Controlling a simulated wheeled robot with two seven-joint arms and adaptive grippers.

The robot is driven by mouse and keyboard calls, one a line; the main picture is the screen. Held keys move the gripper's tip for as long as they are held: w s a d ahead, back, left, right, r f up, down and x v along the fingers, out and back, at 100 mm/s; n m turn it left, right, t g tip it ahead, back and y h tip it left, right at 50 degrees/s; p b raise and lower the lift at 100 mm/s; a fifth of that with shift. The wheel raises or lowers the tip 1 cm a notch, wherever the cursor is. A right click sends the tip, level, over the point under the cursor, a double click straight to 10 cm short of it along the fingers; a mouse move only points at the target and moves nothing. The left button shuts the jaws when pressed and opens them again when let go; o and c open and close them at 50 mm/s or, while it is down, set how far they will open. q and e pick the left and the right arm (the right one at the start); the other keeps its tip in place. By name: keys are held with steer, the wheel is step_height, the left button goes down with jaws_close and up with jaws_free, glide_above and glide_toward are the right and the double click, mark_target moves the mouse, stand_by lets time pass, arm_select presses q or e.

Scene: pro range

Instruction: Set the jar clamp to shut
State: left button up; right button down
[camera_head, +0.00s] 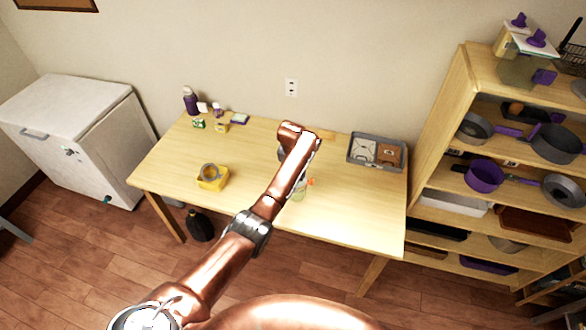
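A small pale-green glass jar (299,194) stands on the wooden table, partly hidden behind my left arm. A small orange-red part (311,182) shows at its upper right; it may be the clamp, but it is too small to tell whether it is open or shut. My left arm reaches over the table from the lower left and bends down beyond the jar. Its wrist hides most of the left gripper, so I cannot see its fingers or whether they hold anything. My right gripper is out of view.
The wooden table (355,212) has free room right of the jar. A grey tray (353,163) lies at its back right, and a yellow tape dispenser (211,183) at its left front. A purple bottle (190,100) stands at the back left. A full shelf (449,105) stands right.

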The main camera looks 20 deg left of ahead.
arm_select(q)
steer(key=shift+s+r, duration=0.2)
steer(key=shift+r, duration=0.95)
steer(key=shift+s+r, duration=0.2)
steer(key=shift+r, duration=0.95)
steer(key=shift+f, duration=0.1)
